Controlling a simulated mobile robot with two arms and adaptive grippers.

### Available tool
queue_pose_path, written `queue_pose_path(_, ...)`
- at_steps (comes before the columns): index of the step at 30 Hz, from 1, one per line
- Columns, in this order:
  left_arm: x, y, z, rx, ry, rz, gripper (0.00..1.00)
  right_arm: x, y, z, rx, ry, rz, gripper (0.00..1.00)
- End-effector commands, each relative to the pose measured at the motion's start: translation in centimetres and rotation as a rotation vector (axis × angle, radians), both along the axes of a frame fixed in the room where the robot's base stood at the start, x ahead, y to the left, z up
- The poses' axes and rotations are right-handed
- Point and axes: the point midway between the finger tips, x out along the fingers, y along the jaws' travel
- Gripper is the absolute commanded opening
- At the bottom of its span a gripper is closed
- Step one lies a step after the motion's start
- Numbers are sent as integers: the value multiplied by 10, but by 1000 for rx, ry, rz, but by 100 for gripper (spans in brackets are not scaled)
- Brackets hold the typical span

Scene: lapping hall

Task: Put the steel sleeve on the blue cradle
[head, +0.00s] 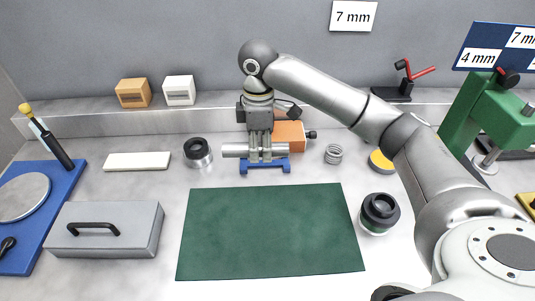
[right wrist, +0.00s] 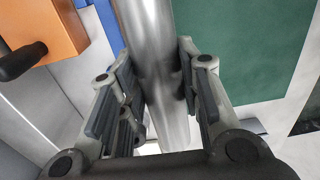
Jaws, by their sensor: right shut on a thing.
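The steel sleeve (head: 236,150) is a plain grey metal cylinder lying level, left to right, in the head view. My right gripper (head: 266,154) points down and is shut on it near the middle. In the right wrist view the sleeve (right wrist: 150,35) runs between the pads of my gripper (right wrist: 163,88). The blue cradle (head: 265,169) stands on the bench right below the sleeve, partly hidden by the fingers. I cannot tell whether the sleeve touches it. Part of a blue piece, likely the cradle (right wrist: 106,22), shows left of the sleeve in the right wrist view. My left gripper is out of view.
An orange block (head: 290,135) with a black knob stands close behind the cradle. A dark ring-topped part (head: 198,152) is to its left, a small spring (head: 333,154) to its right. A green mat (head: 270,235) lies clear in front. A grey lidded box (head: 105,232) stands at left.

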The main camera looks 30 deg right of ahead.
Motion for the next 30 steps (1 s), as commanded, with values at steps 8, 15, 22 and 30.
queue_pose_path(8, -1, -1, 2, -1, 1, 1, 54, 37, -36, -45, -1, 3, -4, 0)
queue_pose_path(15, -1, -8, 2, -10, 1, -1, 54, 49, -47, -64, 0, 1, -1, 0)
queue_pose_path(22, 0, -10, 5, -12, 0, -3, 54, 52, -51, -92, -1, 0, 0, 0)
queue_pose_path(30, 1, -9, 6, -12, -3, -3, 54, 52, -50, -100, 0, -2, 1, 0)
